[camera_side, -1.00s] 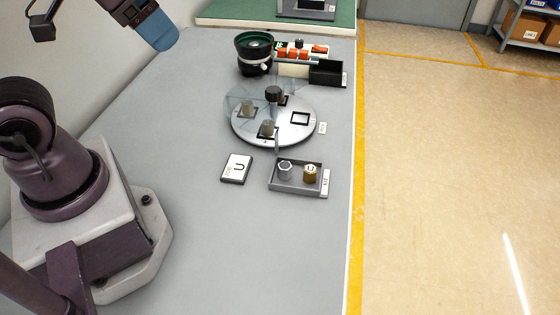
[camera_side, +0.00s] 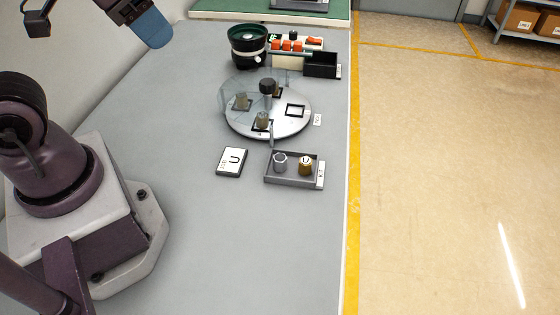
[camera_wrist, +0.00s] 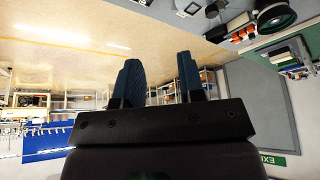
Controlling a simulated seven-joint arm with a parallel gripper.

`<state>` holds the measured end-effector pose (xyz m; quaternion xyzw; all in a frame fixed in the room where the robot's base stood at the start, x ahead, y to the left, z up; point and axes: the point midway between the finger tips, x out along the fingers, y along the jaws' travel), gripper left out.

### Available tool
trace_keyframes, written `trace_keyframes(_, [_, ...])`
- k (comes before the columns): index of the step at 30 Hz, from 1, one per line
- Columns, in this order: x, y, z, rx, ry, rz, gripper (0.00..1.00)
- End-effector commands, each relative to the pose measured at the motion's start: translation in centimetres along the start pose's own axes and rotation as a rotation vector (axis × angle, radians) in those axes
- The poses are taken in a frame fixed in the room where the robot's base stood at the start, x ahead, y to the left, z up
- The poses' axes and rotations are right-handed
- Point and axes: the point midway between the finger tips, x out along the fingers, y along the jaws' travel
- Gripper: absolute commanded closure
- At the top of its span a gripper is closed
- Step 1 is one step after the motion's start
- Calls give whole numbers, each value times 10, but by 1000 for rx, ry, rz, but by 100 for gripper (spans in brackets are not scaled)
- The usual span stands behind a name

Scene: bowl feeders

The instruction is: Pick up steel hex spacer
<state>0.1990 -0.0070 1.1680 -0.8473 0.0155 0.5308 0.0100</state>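A silver-grey steel spacer (camera_side: 280,162) stands upright in the left part of a small grey tray (camera_side: 293,183) in the side view. A brass-coloured spacer (camera_side: 305,166) stands beside it on the right, apart from it. My gripper shows in the wrist view (camera_wrist: 158,62) with its two dark blue fingers apart and nothing between them. In the side view only a blue part of the arm's end shows at the upper left, high above the bench and far from the tray. The spacer is not clearly seen in the wrist view.
A round turntable (camera_side: 240,127) with a clear cover, black knob and several grey-brown parts stands behind the tray. A green-black bowl feeder (camera_side: 248,45) and a black bin (camera_side: 321,65) stand farther back. The bench front is clear.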

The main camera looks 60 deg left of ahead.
Motion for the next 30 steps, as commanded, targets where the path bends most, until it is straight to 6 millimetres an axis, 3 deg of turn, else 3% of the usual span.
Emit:
trace_keyframes(8, [60, 39, -8, 251, -306, 5, 64])
trace_keyframes(17, [137, 83, -12, 700, -631, -98, 64])
trace_keyframes(30, [272, 147, 20, 1461, -1018, -361, 64])
